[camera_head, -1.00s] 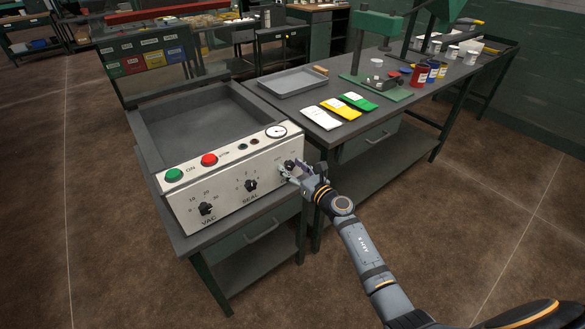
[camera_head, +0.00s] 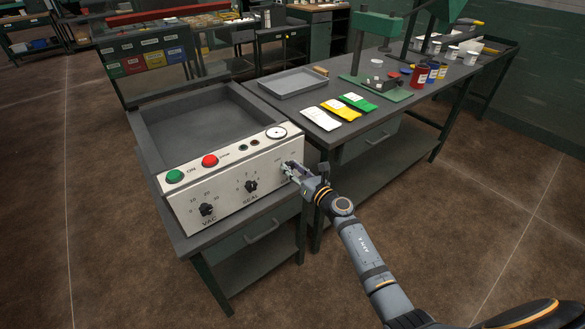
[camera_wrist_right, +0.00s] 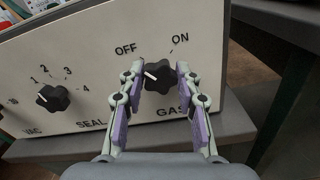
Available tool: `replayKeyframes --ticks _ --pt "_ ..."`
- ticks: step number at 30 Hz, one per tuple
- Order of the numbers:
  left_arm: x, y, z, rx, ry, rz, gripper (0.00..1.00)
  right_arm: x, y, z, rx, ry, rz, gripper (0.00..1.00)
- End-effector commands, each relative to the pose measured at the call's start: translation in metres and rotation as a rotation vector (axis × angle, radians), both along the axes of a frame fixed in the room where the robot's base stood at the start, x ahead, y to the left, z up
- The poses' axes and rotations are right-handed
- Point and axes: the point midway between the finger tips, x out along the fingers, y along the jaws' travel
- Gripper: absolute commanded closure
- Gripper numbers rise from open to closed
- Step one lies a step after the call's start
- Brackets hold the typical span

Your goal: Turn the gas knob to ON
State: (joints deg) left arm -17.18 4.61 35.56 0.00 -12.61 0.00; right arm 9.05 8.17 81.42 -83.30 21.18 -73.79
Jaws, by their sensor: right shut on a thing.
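The gas knob (camera_wrist_right: 157,78) is black and lobed, on the white front panel (camera_wrist_right: 100,60) of the grey machine. Its white pointer mark points up and to the left, towards the OFF label (camera_wrist_right: 125,50). The ON label (camera_wrist_right: 180,39) is up and to the right of the knob. My right gripper (camera_wrist_right: 158,80) has its purple-padded fingers on both sides of the knob and is shut on it. In the head view the right gripper (camera_head: 289,168) is at the panel's right end and mostly hides the knob. My left gripper is not in view.
The panel also carries a SEAL knob (camera_head: 250,186), a VAC knob (camera_head: 206,209), a green button (camera_head: 175,176), a red button (camera_head: 209,160) and a gauge (camera_head: 276,132). A workbench with a grey tray (camera_head: 292,82) and several packets stands to the right. Floor in front is clear.

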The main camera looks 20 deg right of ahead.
Motion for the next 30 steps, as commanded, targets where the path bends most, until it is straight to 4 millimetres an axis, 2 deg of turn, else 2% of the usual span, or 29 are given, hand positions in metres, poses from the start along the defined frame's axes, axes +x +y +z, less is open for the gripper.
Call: replayKeyframes --ticks 30 --pt "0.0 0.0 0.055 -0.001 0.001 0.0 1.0 0.0 -0.001 0.001 0.876 0.319 -0.001 0.98"
